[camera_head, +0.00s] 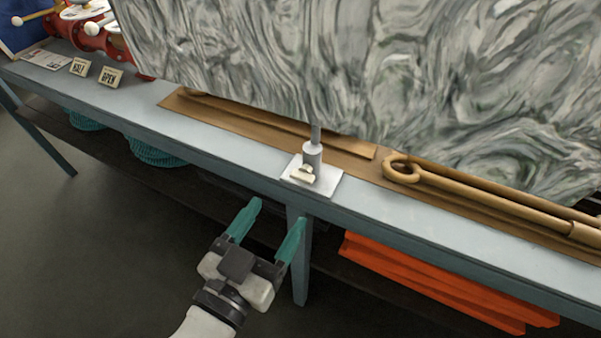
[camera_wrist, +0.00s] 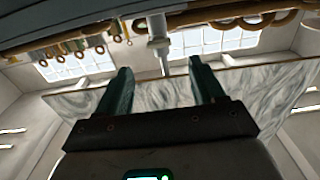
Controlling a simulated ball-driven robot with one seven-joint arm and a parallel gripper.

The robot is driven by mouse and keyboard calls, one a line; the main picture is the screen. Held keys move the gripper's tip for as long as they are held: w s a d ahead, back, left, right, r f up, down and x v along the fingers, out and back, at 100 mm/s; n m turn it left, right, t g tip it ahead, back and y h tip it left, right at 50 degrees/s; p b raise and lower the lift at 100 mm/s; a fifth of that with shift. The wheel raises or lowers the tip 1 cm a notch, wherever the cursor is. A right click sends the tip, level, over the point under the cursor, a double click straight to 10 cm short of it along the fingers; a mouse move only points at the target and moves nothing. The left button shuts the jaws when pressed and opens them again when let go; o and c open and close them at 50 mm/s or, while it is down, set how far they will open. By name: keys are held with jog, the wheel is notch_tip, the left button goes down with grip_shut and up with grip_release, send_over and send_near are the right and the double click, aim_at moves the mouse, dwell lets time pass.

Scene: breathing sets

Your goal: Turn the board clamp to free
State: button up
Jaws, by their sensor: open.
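The board clamp (camera_head: 303,172) is a small pale knob on a grey post, set on a white square plate (camera_head: 329,187) near the table's front edge. A large grey marbled board (camera_head: 400,80) stands above and behind it. My gripper (camera_head: 270,222) is open and empty, in front of and below the table edge, apart from the clamp. In the wrist view my gripper's green fingers (camera_wrist: 160,82) point towards the post (camera_wrist: 158,40), which appears between and beyond them. The marbled board also shows in the wrist view (camera_wrist: 265,85).
The blue-grey table (camera_head: 230,157) has a front edge close to my gripper. A wooden rod with a ring end (camera_head: 480,195) lies at right. Small signs reading HALF and OPEN (camera_head: 111,76) stand at left. Orange folded material (camera_head: 430,280) lies on the shelf below.

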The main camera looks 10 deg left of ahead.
aim_at(300, 179)
jog(key=p+x, duration=0.1)
jog(key=x, duration=0.7)
jog(key=shift+w+d+p, duration=0.15)
jog(key=shift+w+p, duration=0.1)
jog(key=shift+p, duration=0.05)
jog(key=shift+c, duration=0.2)
jog(key=c, duration=1)
